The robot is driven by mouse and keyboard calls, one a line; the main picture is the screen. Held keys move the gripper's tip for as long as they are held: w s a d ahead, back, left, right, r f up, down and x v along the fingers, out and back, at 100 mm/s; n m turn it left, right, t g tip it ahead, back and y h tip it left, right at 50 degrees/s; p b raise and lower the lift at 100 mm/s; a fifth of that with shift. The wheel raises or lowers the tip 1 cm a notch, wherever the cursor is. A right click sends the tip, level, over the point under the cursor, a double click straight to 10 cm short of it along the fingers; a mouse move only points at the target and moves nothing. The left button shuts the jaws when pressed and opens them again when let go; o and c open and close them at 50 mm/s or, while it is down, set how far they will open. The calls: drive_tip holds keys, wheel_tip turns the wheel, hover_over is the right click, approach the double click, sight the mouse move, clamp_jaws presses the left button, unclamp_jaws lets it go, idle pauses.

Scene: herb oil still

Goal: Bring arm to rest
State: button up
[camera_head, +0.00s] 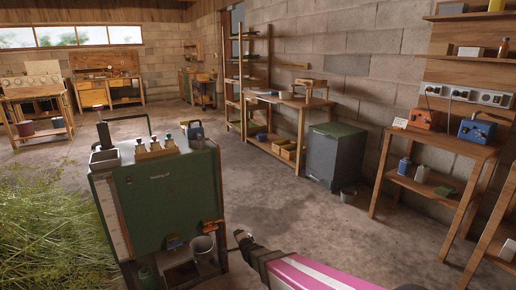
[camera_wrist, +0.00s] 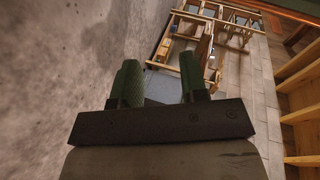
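My gripper (camera_head: 241,236) shows at the bottom centre of the head view, at the end of my pink and white arm. It appears just right of the green still cabinet (camera_head: 160,200); I cannot tell how near it is. In the wrist view my gripper (camera_wrist: 159,65) has its two green fingers apart. Nothing sits between them. Most of my arm is outside the head view.
Orange and blue tools (camera_head: 208,226) and a grey cup (camera_head: 203,248) are at the cabinet's lower front. Cut herbs (camera_head: 50,230) lie at left. A grey bin (camera_head: 333,160) and a wooden bench (camera_head: 440,142) stand at right.

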drive_tip(key=s+d+r+n+g+h, duration=0.1)
drive_tip(key=d+g+h, duration=0.1)
drive_tip(key=d, duration=0.3)
drive_tip(key=s+d+r+n+g+h, duration=0.1)
drive_tip(key=d+r+n+g, duration=0.1)
drive_tip(key=d, duration=0.4)
drive_tip(key=s+d+r+n+g+h, duration=0.1)
drive_tip(key=s+d+r+n+g, duration=0.2)
drive_tip(key=s+d, duration=0.4)
drive_tip(key=s+d+r+n+g+h, duration=0.1)
drive_tip(key=s+d+r+n+g, duration=0.2)
drive_tip(key=s+d+g, duration=0.3)
drive_tip(key=s+d+r, duration=0.1)
drive_tip(key=s+d, duration=0.1)
drive_tip(key=d, duration=0.2)
drive_tip(key=shift+s+d+r+n+h, duration=0.25)
drive_tip(key=shift+d+r+n+h, duration=0.05)
drive_tip(key=shift+r+n+h, duration=0.1)
